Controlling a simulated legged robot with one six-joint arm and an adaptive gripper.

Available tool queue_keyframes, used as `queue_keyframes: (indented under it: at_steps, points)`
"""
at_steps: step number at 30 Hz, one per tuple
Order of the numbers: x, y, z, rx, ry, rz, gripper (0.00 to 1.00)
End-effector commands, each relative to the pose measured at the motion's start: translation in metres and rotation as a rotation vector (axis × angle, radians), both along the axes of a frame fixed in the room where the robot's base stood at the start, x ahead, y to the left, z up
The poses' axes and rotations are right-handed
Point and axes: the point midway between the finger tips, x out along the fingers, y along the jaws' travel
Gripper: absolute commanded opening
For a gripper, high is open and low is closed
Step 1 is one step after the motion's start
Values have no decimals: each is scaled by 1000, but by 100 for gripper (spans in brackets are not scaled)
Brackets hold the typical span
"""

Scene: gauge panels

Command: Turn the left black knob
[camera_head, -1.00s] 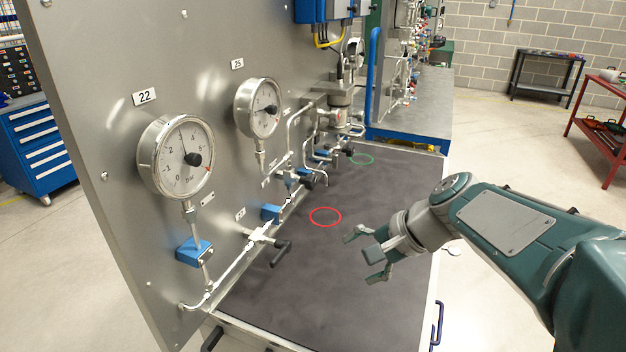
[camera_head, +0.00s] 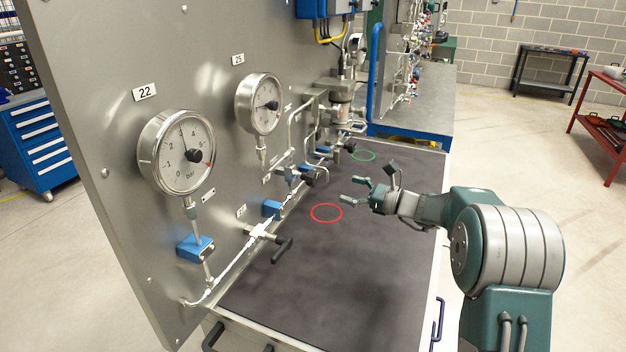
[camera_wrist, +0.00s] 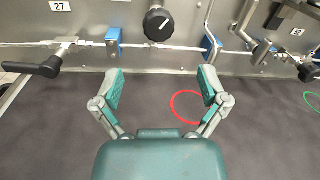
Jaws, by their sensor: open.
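A round black knob (camera_wrist: 159,24) with a white line is at the top centre of the wrist view, and shows in the head view (camera_head: 308,178). A third black handle (camera_wrist: 308,72) is at the right edge. My gripper (camera_wrist: 160,80) is open and empty, facing the panel. In the head view my gripper (camera_head: 357,189) is apart from the handles.
Gauges 22 (camera_head: 178,152) and 25 (camera_head: 259,103) stand out from the panel. Pipes and blue blocks (camera_head: 195,249) run along its foot. The dark bench top (camera_head: 330,290) is clear, with a red ring (camera_head: 327,204) and a green ring (camera_head: 363,156) marked on it.

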Motion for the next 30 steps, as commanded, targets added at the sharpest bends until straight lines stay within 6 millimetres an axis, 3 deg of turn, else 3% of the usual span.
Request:
queue_keyframes:
  at_steps: [15,21,28,29,30]
  points:
    - [35,81,-1,-4,-2,5,93]
    - [40,93,0,-4,-1,2,93]
    - [41,94,0,-4,-1,2,93]
    - [41,94,0,-4,-1,2,89]
    - [41,94,0,-4,-1,2,71]
